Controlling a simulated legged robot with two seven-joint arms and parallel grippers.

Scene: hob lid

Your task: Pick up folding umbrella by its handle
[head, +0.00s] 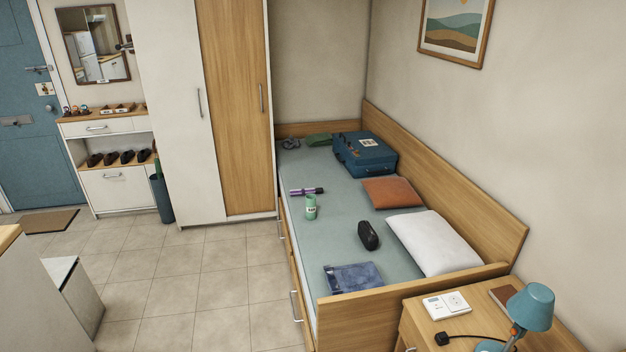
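A short purple and black rolled item (306,191), which looks like the folding umbrella, lies on the grey-green bed cover (345,225) near the bed's left edge. It lies roughly crosswise, pointing left to right. Which end is its handle is too small to tell for certain. A green cup-like container (310,206) stands just in front of it, close by. Neither of my grippers is in view.
On the bed are a blue suitcase (364,154), orange cushion (391,192), white pillow (436,243), black case (368,235) and folded blue cloth (353,277). A nightstand with a lamp (532,306) stands front right. The tiled floor (222,292) left of the bed is clear.

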